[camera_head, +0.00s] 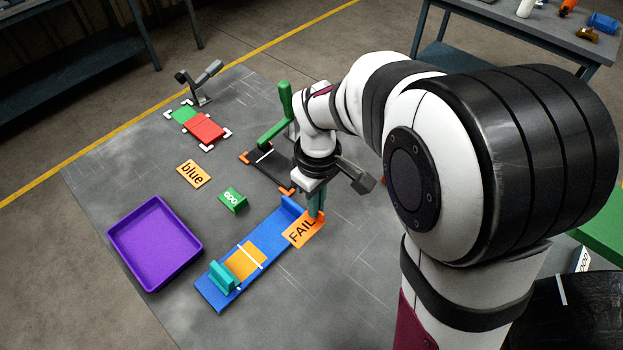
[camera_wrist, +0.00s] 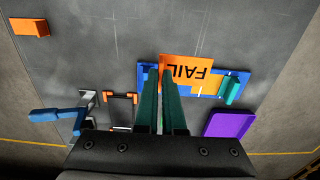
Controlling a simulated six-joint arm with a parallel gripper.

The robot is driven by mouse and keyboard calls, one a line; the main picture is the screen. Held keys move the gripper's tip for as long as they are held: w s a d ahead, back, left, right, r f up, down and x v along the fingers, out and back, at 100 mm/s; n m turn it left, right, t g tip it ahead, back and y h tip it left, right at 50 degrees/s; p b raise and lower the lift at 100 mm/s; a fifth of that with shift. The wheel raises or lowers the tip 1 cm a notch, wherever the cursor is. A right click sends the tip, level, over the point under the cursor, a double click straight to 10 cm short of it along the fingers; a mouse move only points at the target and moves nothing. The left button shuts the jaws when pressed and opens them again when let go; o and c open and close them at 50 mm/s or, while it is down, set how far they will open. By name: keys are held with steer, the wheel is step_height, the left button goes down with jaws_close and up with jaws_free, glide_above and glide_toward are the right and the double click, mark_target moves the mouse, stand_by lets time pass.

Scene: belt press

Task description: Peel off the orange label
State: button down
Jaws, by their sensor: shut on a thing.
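The orange label reading FAIL (camera_head: 301,231) is at the back right end of the blue board (camera_head: 211,291). It also shows in the wrist view (camera_wrist: 190,72), where it covers part of the board. My gripper (camera_head: 317,215) has its green fingers shut on the label's right edge in the head view. The fingertips (camera_wrist: 158,70) meet the label's left side in the wrist view. I cannot tell whether the label still touches the board. A plain orange patch (camera_head: 243,262) with a white line lies on the board beside a teal upright block (camera_head: 224,278).
A purple tray (camera_head: 112,237) stands left of the board. A fixture with green and red plates (camera_head: 205,127) is farther back. My arm hides the right side.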

steer(key=shift+d+r, duration=0.1)
steer(key=shift+r, duration=0.5)
steer(key=shift+r, duration=0.25)
step_height(320, 180, up, 8)
stand_by(0.7)
